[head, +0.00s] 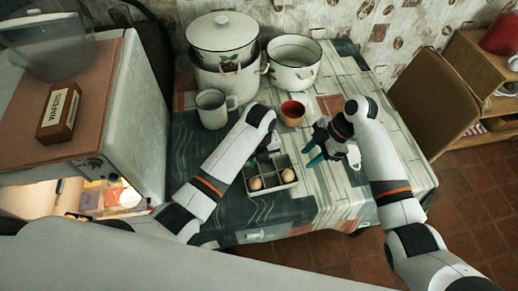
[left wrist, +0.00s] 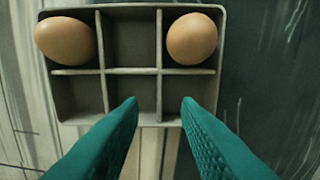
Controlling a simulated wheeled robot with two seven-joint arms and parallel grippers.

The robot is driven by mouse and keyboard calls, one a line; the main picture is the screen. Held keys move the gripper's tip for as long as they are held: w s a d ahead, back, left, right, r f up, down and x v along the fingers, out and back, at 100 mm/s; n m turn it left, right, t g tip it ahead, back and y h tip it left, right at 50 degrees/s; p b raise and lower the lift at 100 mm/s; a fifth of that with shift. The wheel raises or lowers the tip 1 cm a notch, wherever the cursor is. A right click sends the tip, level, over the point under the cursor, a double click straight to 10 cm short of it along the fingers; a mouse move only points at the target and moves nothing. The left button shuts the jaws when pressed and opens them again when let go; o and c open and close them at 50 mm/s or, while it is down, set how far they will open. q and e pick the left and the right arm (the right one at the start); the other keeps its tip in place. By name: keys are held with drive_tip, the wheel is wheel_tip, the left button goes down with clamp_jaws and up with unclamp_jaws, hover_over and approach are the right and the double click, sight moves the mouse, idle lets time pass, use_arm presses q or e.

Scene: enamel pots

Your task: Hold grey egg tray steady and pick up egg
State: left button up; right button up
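The grey egg tray (head: 250,192) lies near the front of the table and has six-like small compartments in two rows. One brown egg (head: 255,184) sits in its front left compartment and another brown egg (head: 288,175) in its front right one. In the left wrist view the eggs show at the top left (left wrist: 66,40) and top right (left wrist: 191,38) of the tray (left wrist: 131,12). My left gripper (left wrist: 160,102) is open, its teal fingers apart over the tray's egg-free row. My right gripper (head: 314,161) hangs right of the tray; its finger gap is unclear.
A red-brown cup (head: 292,113) stands behind the tray. A white mug (head: 212,109), a lidded pot on another pot (head: 222,40) and an open white pot (head: 294,65) stand farther back. Bare tablecloth (head: 345,205) lies right of the tray.

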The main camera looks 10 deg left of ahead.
sight(259, 167)
use_arm(q)
drive_tip(key=shift+f, duration=2.05)
drive_tip(key=shift+c, duration=0.2)
clamp_jaws()
